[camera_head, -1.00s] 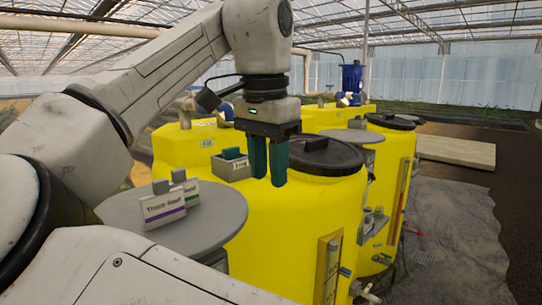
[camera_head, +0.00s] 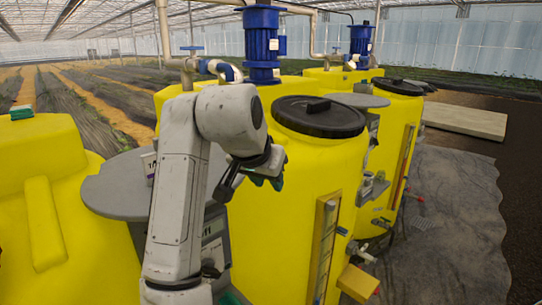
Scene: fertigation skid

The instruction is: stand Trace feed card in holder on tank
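The card holder does not show and may be behind my arm.
Another yellow tank (camera_head: 45,190) is at left, with a small green block (camera_head: 21,112) on top. A yellow block (camera_head: 358,282) sticks out low at right. Open floor lies farther right.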

